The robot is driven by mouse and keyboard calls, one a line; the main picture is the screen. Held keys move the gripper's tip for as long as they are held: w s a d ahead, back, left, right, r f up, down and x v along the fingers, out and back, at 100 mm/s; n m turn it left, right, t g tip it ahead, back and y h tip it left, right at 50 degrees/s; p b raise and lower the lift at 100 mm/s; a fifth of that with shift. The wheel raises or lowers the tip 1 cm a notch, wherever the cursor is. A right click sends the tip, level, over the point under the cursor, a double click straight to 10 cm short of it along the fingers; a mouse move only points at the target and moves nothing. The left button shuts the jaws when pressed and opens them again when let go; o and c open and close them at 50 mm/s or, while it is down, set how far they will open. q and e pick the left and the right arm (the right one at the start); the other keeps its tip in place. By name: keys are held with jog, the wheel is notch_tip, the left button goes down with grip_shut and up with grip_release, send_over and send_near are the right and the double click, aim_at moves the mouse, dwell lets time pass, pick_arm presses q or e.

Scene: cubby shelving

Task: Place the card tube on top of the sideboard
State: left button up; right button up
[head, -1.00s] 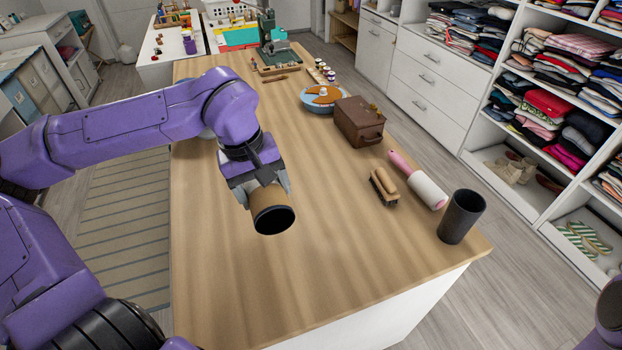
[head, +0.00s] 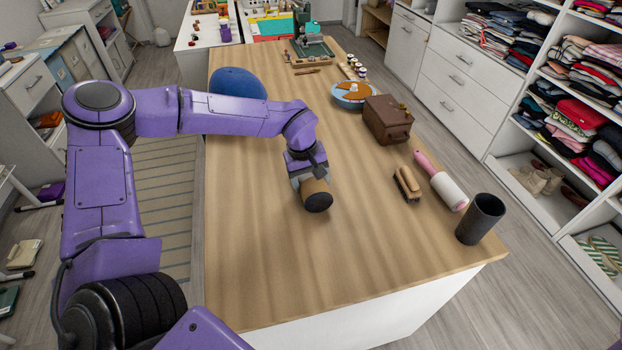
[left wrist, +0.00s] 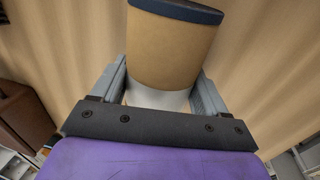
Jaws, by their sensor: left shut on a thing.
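The card tube (head: 315,194) is a short brown cylinder with a dark end cap. My left gripper (head: 300,178) is shut on it. In the left wrist view the tube (left wrist: 172,48) sits between both fingers of the gripper (left wrist: 162,95), with a white band near the palm and a dark blue rim at the far end. The tube is tilted, its dark end facing toward the head camera and down. It is over a clear part of the long wood-topped unit (head: 270,250), seemingly the sideboard. I cannot tell whether it touches the top. My right gripper is not in view.
On the wood top, a brush (head: 407,184), a pink-handled roller (head: 441,181), a dark cup (head: 480,219) and a brown case (head: 387,119) stand to the right. A blue round object (head: 238,82) is behind my arm. The near wood surface is clear.

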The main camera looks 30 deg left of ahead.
aim_at(303, 179)
pick_arm(q)
jog(key=o, duration=1.1)
jog(key=shift+s, duration=0.1)
jog(key=shift+o, duration=0.2)
notch_tip(303, 179, up, 12)
jog(key=s+a, duration=0.1)
jog(key=shift+s+b, duration=0.3)
jog(key=shift+b, duration=0.1)
jog(key=shift+a, duration=0.1)
